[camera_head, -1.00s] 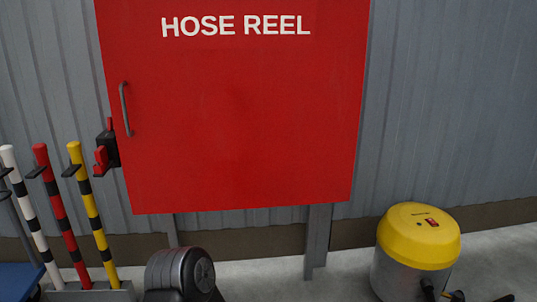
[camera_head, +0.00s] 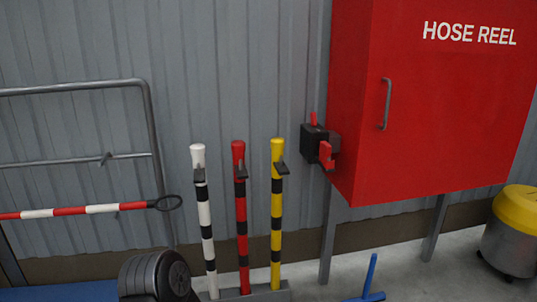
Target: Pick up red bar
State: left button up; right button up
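A red bar with black bands (camera_head: 240,200) stands upright in a low grey rack (camera_head: 262,294). A small dark bracket sticks out near its top. It is between a white bar with black bands (camera_head: 203,215) on its left and a yellow bar with black bands (camera_head: 277,205) on its right. Nothing is touching the red bar's upper part except the bracket. Neither of my grippers is in view; a dark rounded part, seemingly mine, shows at the bottom left of the bars.
A red hose reel cabinet (camera_head: 440,110) stands to the right, with a black and red fitting (camera_head: 320,146) on its side. A red-white barrier bar (camera_head: 68,211) and grey rail frame (camera_head: 75,88) are left. A yellow-topped drum (camera_head: 512,235) and blue piece (camera_head: 370,275) are right.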

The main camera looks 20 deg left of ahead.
aim_at(149, 204)
jog(key=k+j, duration=0.1)
jog(key=j, duration=0.25)
jog(key=k+j, duration=0.1)
jog(key=j, duration=0.3)
jog(key=k+j, duration=0.1)
jog(key=j, duration=0.25)
jog(key=k+j, duration=0.1)
jog(key=j, duration=0.25)
